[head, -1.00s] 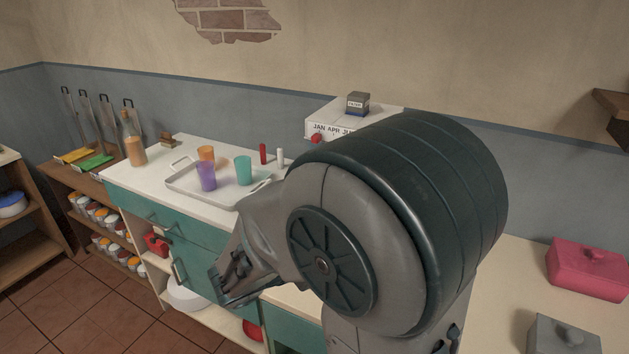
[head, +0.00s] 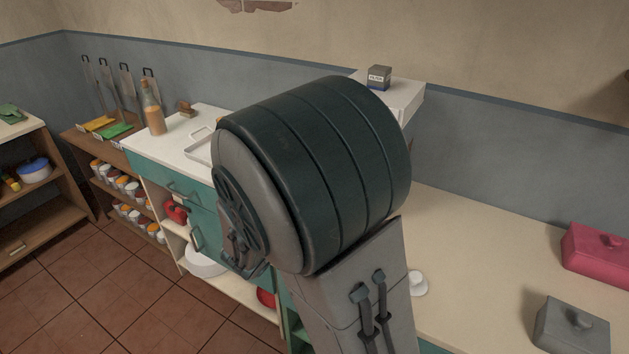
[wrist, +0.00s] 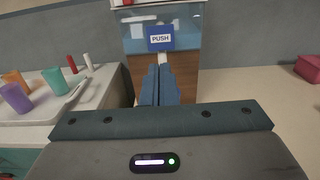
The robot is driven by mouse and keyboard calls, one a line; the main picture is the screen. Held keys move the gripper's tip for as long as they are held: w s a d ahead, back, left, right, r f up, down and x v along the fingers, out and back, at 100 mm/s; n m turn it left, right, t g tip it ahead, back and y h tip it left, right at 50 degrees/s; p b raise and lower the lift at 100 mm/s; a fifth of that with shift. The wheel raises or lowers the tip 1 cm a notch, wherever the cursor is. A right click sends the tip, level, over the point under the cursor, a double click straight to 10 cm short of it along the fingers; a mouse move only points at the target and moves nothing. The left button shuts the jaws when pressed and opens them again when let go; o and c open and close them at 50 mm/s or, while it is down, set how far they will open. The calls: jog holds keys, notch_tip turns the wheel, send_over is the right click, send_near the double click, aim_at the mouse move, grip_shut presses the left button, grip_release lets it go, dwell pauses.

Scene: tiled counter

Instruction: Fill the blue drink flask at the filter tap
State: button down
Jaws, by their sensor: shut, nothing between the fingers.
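The filter tap unit (wrist: 188,30) stands straight ahead in the wrist view, with a clear bluish upper part, a brown lower panel and a blue PUSH plate (wrist: 160,38). In the head view only its white top (head: 405,94) shows past my arm. My gripper (wrist: 160,70) is shut and empty. Its fingertips appear just below the PUSH plate; I cannot tell whether they touch the unit. My arm hides most of the unit's front in the head view. I cannot make out the blue flask in either view.
A tray (wrist: 92,98) with purple (wrist: 17,98), orange (wrist: 14,80) and teal (wrist: 54,80) cups lies left of the unit. Red (wrist: 72,64) and white (wrist: 87,61) upright items stand behind. A pink box (head: 598,255) and grey box (head: 570,330) sit right. Counter between is mostly clear.

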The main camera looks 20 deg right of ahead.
jog(key=p+x, duration=0.1)
jog(key=x, duration=1)
jog(key=shift+d, duration=0.15)
jog(key=shift+w, duration=0.25)
